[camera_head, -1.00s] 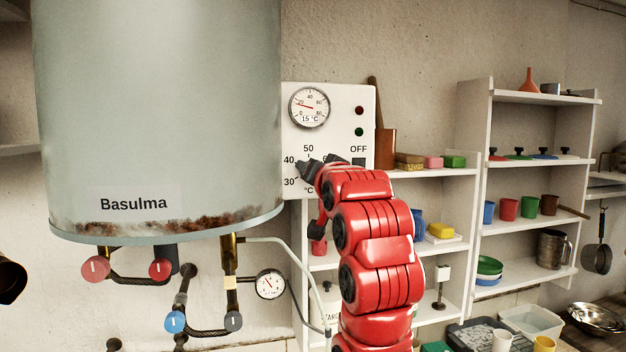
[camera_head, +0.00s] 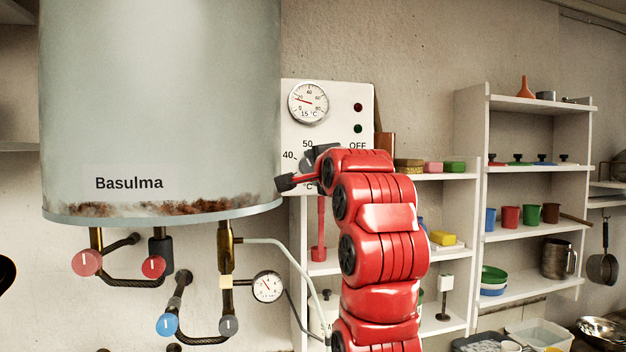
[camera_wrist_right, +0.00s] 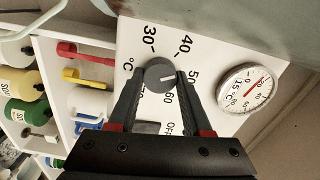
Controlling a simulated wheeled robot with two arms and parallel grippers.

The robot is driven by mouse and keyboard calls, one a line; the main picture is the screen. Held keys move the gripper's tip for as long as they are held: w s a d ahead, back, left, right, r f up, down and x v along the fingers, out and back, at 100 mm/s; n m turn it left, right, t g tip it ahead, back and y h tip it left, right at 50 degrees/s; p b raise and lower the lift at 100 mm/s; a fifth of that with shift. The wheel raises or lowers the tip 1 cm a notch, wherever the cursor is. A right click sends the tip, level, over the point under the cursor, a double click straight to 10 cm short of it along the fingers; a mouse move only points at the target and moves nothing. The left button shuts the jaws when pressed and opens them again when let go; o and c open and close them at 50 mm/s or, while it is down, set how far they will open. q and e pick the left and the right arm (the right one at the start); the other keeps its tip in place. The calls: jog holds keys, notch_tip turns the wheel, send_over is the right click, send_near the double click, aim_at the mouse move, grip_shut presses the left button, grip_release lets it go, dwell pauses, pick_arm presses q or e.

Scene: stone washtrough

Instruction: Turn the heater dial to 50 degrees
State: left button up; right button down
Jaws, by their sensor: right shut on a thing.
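The white heater panel (camera_head: 335,95) hangs on the wall right of the boiler. Its dial (camera_wrist_right: 158,73) is a round grey knob, mostly hidden behind my right gripper in the head view. In the right wrist view its light pointer mark points toward the 50 (camera_wrist_right: 193,77). My right gripper (camera_wrist_right: 161,79) is shut on the dial, one finger on each side; it also shows in the head view (camera_head: 314,159). My left gripper is out of view.
The boiler (camera_head: 160,100) stands close left of the panel, with valves and pipes below it. White shelves (camera_head: 470,175) with cups and blocks stand to the right. A red tool (camera_head: 319,230) hangs below the panel.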

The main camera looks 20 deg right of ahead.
jog(key=m, duration=0.2)
jog(key=shift+a+m+b, duration=0.1)
jog(key=shift+m+b, duration=0.2)
jog(key=shift+b, duration=0.1)
jog(key=shift+r+m, duration=0.1)
jog(key=shift+m, duration=1.2)
jog(key=shift+s+m, duration=0.1)
jog(key=shift+m, duration=0.2)
jog(key=shift+c, duration=1.7)
grip_release()
